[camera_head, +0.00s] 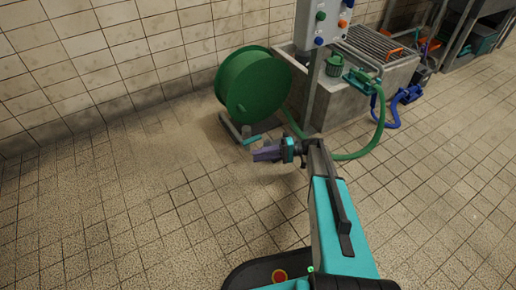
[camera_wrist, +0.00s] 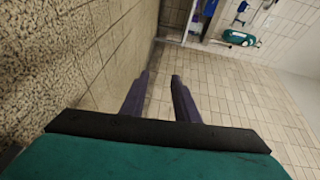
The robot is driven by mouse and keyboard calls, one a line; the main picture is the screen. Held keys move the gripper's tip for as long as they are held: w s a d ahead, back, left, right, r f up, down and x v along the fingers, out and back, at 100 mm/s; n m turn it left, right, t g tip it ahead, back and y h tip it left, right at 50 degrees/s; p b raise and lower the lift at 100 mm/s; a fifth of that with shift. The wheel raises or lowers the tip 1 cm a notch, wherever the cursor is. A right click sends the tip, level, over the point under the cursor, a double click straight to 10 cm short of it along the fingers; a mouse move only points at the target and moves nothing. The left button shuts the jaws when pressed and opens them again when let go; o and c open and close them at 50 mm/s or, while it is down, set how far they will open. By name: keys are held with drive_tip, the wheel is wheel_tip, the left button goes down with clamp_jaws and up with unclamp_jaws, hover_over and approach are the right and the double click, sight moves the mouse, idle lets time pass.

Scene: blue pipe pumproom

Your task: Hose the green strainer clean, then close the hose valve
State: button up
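A small green ribbed item, likely the strainer (camera_head: 334,65), sits on the near left edge of a concrete basin (camera_head: 343,105). A green hose (camera_head: 373,138) loops from the green reel (camera_head: 253,86) along the floor and up to a teal-green fitting (camera_head: 361,79) on the basin's edge. I cannot tell whether this fitting is the nozzle or the valve. My gripper (camera_head: 266,153) is in front of the reel, apart from the strainer and hose. In the wrist view its two purple fingers (camera_wrist: 161,77) are apart with nothing between them.
A control box (camera_head: 322,22) on a post stands before the basin. A metal grate (camera_head: 372,45) lies over the basin. A blue hose (camera_head: 391,118) is on its right. The tiled floor (camera_head: 110,220) at the left is clear. The wrist view shows a teal object (camera_wrist: 240,38) against the wall.

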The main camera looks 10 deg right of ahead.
drive_tip(key=shift+s+r, duration=0.1)
drive_tip(key=shift+s, duration=1.05)
drive_tip(key=shift+r+p, duration=0.1)
drive_tip(key=shift+p, duration=0.25)
drive_tip(key=s+a+r+n+g+p, duration=0.1)
drive_tip(key=s+a+r+g+p, duration=0.2)
drive_tip(key=s+a+r+p, duration=0.6)
drive_tip(key=s+a+r+g+h+p, duration=0.2)
drive_tip(key=s+a+h+p, duration=0.1)
drive_tip(key=s+p, duration=0.45)
drive_tip(key=s+a+r+g+h+p, duration=0.2)
drive_tip(key=s+a+r+p, duration=0.15)
drive_tip(key=s+p, duration=0.4)
drive_tip(key=s+d+r+g+h+p, duration=0.1)
drive_tip(key=s+d+h+p, duration=0.15)
drive_tip(key=s+p, duration=0.3)
drive_tip(key=s+d+r+h+p, duration=0.2)
drive_tip(key=s+h+p, duration=0.25)
drive_tip(key=s, duration=0.25)
drive_tip(key=s+d+f+t+h, duration=0.1)
drive_tip(key=d+h, duration=0.4)
drive_tip(key=d, duration=0.5)
drive_tip(key=shift+s+f+m+p, duration=0.15)
drive_tip(key=shift+s+m+p, duration=0.25)
drive_tip(key=shift+s, duration=0.35)
